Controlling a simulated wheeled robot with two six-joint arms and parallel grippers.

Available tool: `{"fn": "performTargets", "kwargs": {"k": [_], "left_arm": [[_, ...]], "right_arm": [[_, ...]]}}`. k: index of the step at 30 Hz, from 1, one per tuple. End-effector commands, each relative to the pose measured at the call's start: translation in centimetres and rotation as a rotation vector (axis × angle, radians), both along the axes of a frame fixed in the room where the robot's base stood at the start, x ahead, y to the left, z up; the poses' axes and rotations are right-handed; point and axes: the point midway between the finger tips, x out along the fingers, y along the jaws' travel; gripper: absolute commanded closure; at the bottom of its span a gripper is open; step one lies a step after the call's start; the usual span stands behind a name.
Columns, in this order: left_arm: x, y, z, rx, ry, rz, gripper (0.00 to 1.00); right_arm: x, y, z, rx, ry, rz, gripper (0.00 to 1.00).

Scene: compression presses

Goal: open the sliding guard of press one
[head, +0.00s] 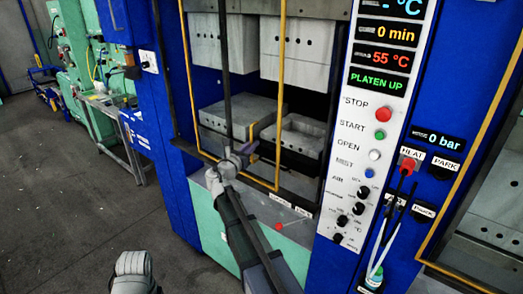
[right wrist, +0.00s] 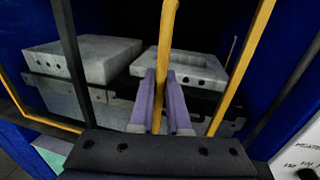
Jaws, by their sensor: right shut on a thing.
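The sliding guard is a yellow-edged frame (head: 280,100) in front of the opening of the press, and it also shows in the right wrist view (right wrist: 243,68). In the head view it stands before the left and middle of the opening, with a strip at the right outside it. Its upright yellow handle (right wrist: 168,45) runs between the purple fingers of my right gripper (right wrist: 163,98). The right gripper (head: 250,150) is shut on this handle, low on the guard. My left gripper is not in view.
Behind the guard lie grey mould blocks (head: 302,135). The control panel (head: 373,130) at right reads PLATEN UP, 55 °C and 0 min. Hoses (head: 384,235) hang beside it. Open floor (head: 70,200) lies at left.

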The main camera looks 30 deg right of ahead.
Motion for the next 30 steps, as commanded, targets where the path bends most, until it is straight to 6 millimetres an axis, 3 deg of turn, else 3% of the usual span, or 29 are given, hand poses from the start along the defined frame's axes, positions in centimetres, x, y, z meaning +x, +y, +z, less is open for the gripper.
{"fn": "performTargets", "kwargs": {"k": [1,15,21,30], "left_arm": [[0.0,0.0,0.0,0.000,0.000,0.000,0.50],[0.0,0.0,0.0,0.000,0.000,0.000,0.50],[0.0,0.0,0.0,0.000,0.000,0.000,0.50],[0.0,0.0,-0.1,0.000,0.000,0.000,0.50]], "right_arm": [[2.1,0.7,-0.1,0.004,0.000,0.005,1.00],[16.1,6.6,-0.2,0.005,0.000,0.005,1.00],[20.0,8.2,-0.2,0.005,0.000,0.003,1.00],[22.7,9.5,-0.2,0.005,0.000,0.003,1.00]]}}
